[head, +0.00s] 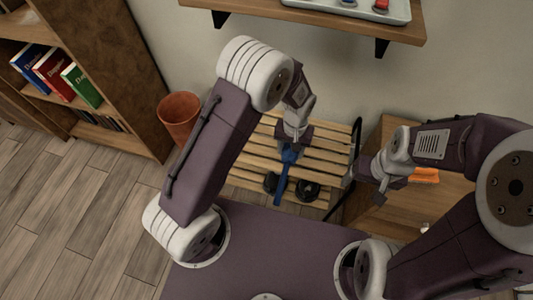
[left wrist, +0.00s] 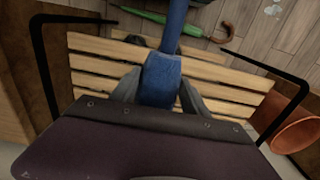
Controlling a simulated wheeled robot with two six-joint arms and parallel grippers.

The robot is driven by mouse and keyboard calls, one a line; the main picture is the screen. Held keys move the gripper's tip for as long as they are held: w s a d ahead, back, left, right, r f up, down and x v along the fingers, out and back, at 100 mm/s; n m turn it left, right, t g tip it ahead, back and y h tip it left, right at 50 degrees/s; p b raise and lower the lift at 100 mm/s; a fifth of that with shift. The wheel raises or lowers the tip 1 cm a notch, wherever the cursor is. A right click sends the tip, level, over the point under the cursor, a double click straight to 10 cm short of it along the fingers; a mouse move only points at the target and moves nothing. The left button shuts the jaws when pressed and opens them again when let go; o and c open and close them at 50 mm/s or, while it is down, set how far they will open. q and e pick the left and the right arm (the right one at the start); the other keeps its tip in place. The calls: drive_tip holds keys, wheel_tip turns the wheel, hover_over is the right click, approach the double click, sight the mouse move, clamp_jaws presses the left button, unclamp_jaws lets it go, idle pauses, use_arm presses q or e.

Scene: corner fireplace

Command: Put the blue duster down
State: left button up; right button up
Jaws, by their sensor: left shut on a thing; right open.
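The blue duster (head: 284,175) is in my left gripper (head: 289,150), above the slatted wooden bench in the head view. In the left wrist view the blue duster (left wrist: 165,75) runs up from between the fingers of my left gripper (left wrist: 165,95), which is shut on it. Its far end leaves the top of that view. My right gripper (head: 365,180) is open and empty, to the right of the bench. I cannot tell whether the duster touches the bench.
The wooden bench (head: 325,156) has a black metal frame. A terracotta pot (head: 179,112) stands to its left, beside a bookcase (head: 110,60). A wall shelf (head: 260,9) holds a tray (head: 350,10). A green umbrella (left wrist: 150,17) lies on the floor.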

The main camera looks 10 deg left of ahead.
use_arm(q)
drive_tip(key=w+a+f+b, duration=0.1)
drive_tip(key=a+f, duration=0.1)
drive_tip(key=a, duration=0.1)
drive_tip(key=a+f+b, duration=0.1)
drive_tip(key=a+f, duration=0.1)
drive_tip(key=a, duration=0.1)
drive_tip(key=w+a+f+b, duration=0.1)
drive_tip(key=a+f, duration=0.1)
drive_tip(key=a, duration=0.1)
drive_tip(key=shift+w+a+f+b, duration=0.2)
drive_tip(key=shift+w+a+b, duration=0.1)
drive_tip(key=shift+a+b, duration=0.1)
drive_tip(key=shift+a, duration=0.25)
wheel_tip(320, 180, down, 4)
drive_tip(key=shift+f+b, duration=0.15)
drive_tip(key=shift+b, duration=1)
drive_tip(key=o, duration=1.6)
drive_tip(key=shift+c, duration=0.2)
